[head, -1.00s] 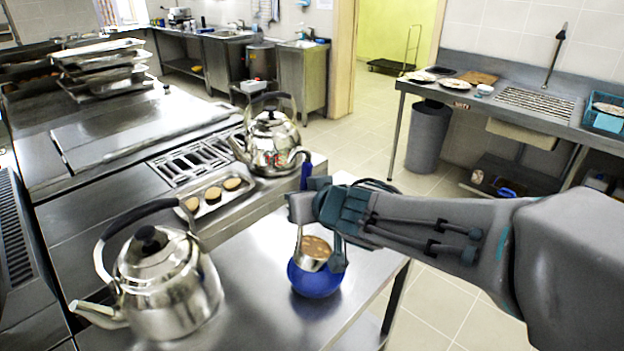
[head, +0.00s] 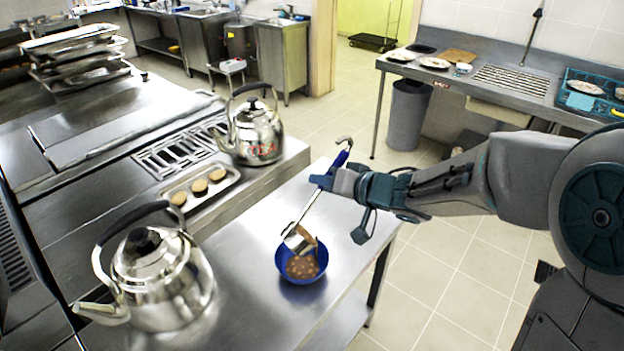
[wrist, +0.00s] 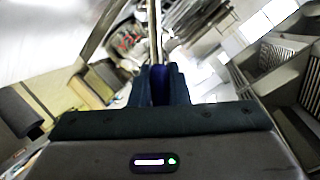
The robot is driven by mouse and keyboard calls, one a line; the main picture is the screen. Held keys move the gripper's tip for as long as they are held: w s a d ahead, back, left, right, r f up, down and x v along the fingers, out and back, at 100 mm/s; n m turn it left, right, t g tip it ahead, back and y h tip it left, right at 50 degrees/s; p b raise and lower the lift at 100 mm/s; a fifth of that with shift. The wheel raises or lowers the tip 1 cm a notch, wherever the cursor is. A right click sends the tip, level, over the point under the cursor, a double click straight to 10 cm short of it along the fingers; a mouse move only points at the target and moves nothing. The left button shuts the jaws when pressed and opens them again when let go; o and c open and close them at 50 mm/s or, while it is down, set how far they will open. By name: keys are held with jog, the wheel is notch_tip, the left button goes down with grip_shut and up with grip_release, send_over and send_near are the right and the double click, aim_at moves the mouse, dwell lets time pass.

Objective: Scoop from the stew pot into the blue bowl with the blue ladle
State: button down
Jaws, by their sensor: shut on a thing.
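The blue bowl (head: 283,267) stands on the steel table and has brown stew with pale bits in it. My gripper (head: 334,181) is shut on the blue handle of the ladle (head: 313,206), above and to the right of the bowl. The ladle slants down to the left, and its metal cup (head: 297,239) is tipped over the bowl with brown stew at its lip. In the wrist view the handle (wrist: 158,84) is between the two fingers (wrist: 160,90). I cannot pick out the stew pot in these frames.
A large steel kettle (head: 160,280) stands left of the bowl. A second kettle (head: 256,135) stands farther back, beside a tray (head: 230,180) of round items. The steel table (head: 245,318) is bare around the bowl; its right edge is near.

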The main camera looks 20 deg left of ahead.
jog(key=shift+w+d+m+p, duration=0.3)
jog(key=shift+w+d+p, duration=0.05)
jog(key=shift+p, duration=0.15)
jog(key=w+d+f+m+y+p, duration=0.5)
jog(key=w+d+f+m, duration=0.3)
jog(key=f, duration=0.4)
jog(key=shift+w+m+g+y, duration=0.2)
jog(key=shift+m+g+y, duration=0.1)
jog(key=shift+m, duration=0.1)
jog(key=shift+d, duration=0.1)
dwell(1.4)
